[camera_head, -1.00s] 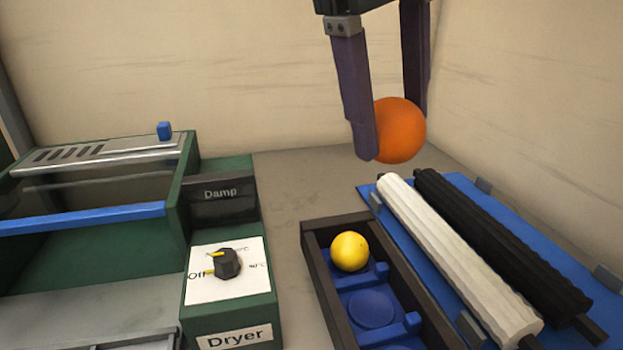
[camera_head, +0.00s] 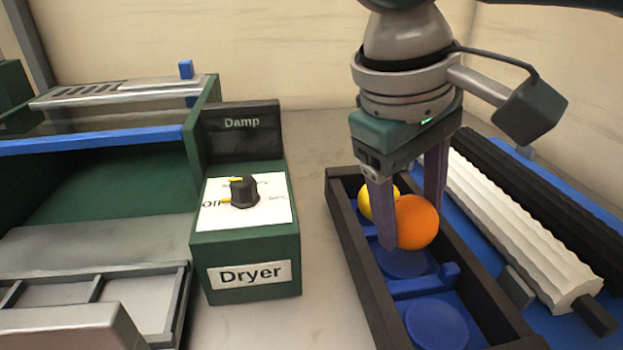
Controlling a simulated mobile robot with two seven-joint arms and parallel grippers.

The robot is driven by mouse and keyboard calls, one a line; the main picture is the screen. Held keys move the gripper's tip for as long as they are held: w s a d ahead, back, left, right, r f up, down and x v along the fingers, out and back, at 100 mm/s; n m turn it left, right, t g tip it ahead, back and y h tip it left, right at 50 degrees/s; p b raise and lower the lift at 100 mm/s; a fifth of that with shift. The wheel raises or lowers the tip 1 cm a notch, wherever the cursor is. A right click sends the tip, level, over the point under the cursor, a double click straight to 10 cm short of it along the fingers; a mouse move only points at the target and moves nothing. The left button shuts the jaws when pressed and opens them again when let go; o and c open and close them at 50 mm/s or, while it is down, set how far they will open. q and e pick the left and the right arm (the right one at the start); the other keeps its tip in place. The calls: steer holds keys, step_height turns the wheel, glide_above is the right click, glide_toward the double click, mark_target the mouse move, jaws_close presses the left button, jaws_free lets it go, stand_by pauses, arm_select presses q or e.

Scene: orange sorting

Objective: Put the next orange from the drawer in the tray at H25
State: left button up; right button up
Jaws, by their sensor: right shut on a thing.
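My right gripper (camera_head: 412,213) is shut on an orange (camera_head: 419,223), which sits between its two purple fingers. It holds the orange over the dark-walled tray (camera_head: 352,249), above or at a blue round seat near the far end; I cannot tell whether the orange touches the tray. A yellow fruit (camera_head: 365,203) sits in the tray's far seat, partly hidden behind the finger. Nearer blue seats (camera_head: 437,326) in the tray are empty. My left gripper is not in view. No label H25 is readable.
Left of the tray stands a green Dryer box (camera_head: 247,272) with a black knob (camera_head: 244,191) and a Damp panel (camera_head: 242,132). A green bin with a blue edge (camera_head: 95,139) is at far left. White (camera_head: 510,232) and black rollers (camera_head: 560,205) lie right of the tray.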

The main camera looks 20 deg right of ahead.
mark_target(405, 232)
step_height(405, 232, down, 3)
steer(key=shift+b, duration=0.35)
steer(key=shift+f, duration=0.1)
steer(key=o, duration=1.1)
steer(key=shift+p+v, duration=1.65)
steer(key=shift+v, duration=4.5)
